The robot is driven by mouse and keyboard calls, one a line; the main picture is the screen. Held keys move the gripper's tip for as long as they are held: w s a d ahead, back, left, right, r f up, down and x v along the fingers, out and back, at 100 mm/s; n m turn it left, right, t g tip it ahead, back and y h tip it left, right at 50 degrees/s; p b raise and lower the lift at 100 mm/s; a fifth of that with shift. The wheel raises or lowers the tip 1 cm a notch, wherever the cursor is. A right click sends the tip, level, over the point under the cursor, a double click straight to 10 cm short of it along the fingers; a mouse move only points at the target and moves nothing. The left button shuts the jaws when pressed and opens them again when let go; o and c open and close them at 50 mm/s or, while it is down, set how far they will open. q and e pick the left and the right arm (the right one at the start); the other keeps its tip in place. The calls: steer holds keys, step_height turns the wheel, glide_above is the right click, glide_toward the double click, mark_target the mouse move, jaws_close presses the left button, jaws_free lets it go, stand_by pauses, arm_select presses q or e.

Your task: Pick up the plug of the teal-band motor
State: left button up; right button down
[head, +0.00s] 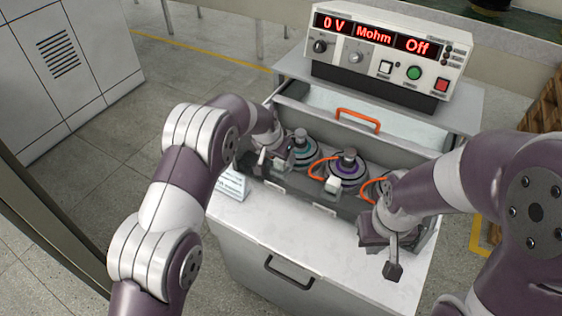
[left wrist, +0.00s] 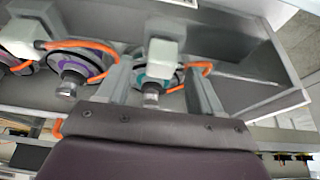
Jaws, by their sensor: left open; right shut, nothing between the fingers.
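The teal-band motor (head: 302,150) sits in the open drawer, left of the purple-band motor (head: 349,172). It also shows in the left wrist view (left wrist: 152,77), with its white plug (left wrist: 163,52) and an orange cable at its right side. My left gripper (left wrist: 163,88) is open, its fingers to the left and right of the teal motor and plug in that view. I cannot tell whether they touch. In the head view my left gripper (head: 268,160) is at the drawer's left end, partly hiding the plug. My right gripper (head: 393,270) is shut and empty over the front right of the cabinet.
The purple motor's white plug (head: 333,185) is close to the right. Another motor is partly hidden by my right arm. An orange handle (head: 358,121) stands behind the motors. A tester (head: 385,50) reads 0 V, Mohm, Off. A small sign (head: 231,185) stands at the left.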

arm_select(q)
steer(key=shift+x, duration=0.8)
steer(key=shift+r, duration=0.15)
steer(key=c, duration=0.6)
jaws_close()
steer(key=shift+w+r, duration=0.1)
